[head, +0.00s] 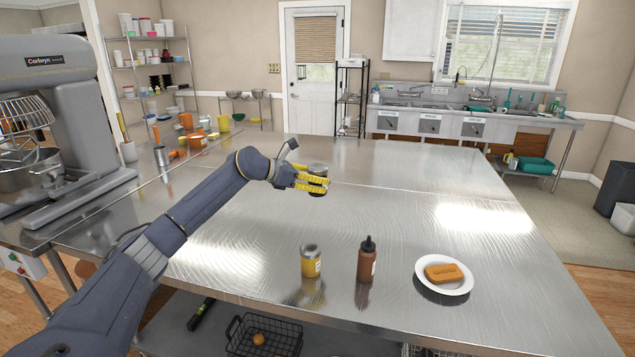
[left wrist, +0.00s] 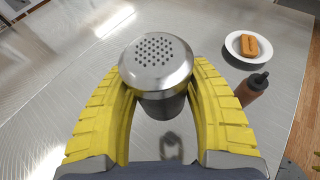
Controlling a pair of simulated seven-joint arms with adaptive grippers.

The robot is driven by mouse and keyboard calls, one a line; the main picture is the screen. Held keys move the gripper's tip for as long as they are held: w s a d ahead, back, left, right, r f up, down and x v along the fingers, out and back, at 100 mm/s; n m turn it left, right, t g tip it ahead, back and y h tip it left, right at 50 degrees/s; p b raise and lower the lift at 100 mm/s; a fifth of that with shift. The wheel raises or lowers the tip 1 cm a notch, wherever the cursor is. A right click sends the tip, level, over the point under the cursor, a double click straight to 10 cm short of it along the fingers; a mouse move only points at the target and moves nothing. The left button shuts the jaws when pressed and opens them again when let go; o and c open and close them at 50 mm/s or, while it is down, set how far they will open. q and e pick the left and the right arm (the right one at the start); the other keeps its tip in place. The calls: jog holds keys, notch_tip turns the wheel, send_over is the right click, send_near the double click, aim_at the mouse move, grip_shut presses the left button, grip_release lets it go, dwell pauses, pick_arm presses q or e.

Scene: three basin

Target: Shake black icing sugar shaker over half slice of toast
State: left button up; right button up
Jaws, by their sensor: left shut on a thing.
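A shaker with a perforated silver lid (left wrist: 157,62) and a dark body is held in my left gripper (head: 322,184). The yellow fingers are shut on its sides. The shaker (head: 318,169) is above the steel table, left of the middle, apparently upright with its lid up. Its lower body is partly hidden by the fingers. A golden-brown piece of toast (head: 444,272) lies on a white plate (head: 428,289) at the table's front right. The toast (left wrist: 249,46) also shows at upper right in the left wrist view.
A brown squeeze bottle (head: 366,263) stands left of the plate. A yellow shaker with a silver lid (head: 311,264) stands further left. A large mixer (head: 55,110) stands at the far left.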

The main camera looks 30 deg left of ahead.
pick_arm(q)
jog(key=c, duration=0.6)
jog(key=shift+d, duration=0.1)
jog(key=s+d+f+m+g+h, duration=0.2)
jog(key=s+d+f, duration=0.3)
jog(key=s+d, duration=0.65)
jog(key=s+d+f+m+g+h, duration=0.15)
jog(key=s+d+f, duration=0.35)
jog(key=s+d, duration=0.6)
jog(key=shift+t+y, duration=0.35)
jog(key=shift+y, duration=0.1)
jog(key=w+d+f, duration=0.1)
jog(key=w+d, duration=0.4)
jog(key=d, duration=0.2)
jog(key=w+d+f, duration=0.2)
jog(key=w+d, duration=0.4)
jog(key=d, duration=0.2)
jog(key=w+d+f, duration=0.1)
jog(key=w+d, duration=0.5)
jog(key=d, duration=0.1)
jog(key=shift+w+d+f, duration=0.15)
jog(key=shift+d, duration=0.2)
jog(key=shift+w+d+f+n, duration=0.1)
jog(key=shift+w+f+n, duration=0.15)
jog(key=shift+w+f, duration=0.25)
